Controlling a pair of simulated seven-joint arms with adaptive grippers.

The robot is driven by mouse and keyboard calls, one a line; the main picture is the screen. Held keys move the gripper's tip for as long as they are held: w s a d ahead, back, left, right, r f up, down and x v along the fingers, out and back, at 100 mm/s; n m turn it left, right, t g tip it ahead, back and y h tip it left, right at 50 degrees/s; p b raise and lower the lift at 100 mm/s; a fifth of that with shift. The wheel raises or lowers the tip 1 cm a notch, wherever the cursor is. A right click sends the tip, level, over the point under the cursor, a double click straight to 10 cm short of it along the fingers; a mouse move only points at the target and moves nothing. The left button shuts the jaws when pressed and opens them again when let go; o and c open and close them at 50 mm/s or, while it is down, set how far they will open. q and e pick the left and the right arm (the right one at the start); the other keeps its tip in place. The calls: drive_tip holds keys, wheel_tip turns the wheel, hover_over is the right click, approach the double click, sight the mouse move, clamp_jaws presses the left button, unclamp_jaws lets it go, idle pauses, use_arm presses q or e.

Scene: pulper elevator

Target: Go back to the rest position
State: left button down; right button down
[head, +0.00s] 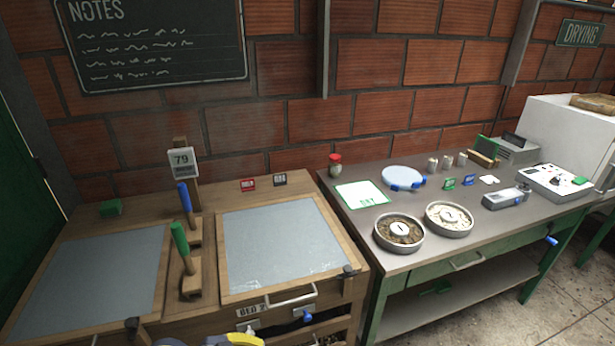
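Neither of my grippers and neither arm shows in the head view. Two wooden beds with grey panels stand on the left: the left panel (90,280) and the right panel (280,245), above a drawer labelled BED (252,311). Between them stand a blue-handled tool (185,197) and a green-handled tool (180,238) in wooden holders. Yellow and blue parts (240,340) are cut off at the bottom edge, and I cannot tell what they are.
A green-framed table (450,258) on the right holds two round pans of beans (400,232), a round white-blue dish (403,176), a green-edged sheet (361,195) and a grey device (505,198). A brick wall closes the back. Tiled floor (555,300) is clear at lower right.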

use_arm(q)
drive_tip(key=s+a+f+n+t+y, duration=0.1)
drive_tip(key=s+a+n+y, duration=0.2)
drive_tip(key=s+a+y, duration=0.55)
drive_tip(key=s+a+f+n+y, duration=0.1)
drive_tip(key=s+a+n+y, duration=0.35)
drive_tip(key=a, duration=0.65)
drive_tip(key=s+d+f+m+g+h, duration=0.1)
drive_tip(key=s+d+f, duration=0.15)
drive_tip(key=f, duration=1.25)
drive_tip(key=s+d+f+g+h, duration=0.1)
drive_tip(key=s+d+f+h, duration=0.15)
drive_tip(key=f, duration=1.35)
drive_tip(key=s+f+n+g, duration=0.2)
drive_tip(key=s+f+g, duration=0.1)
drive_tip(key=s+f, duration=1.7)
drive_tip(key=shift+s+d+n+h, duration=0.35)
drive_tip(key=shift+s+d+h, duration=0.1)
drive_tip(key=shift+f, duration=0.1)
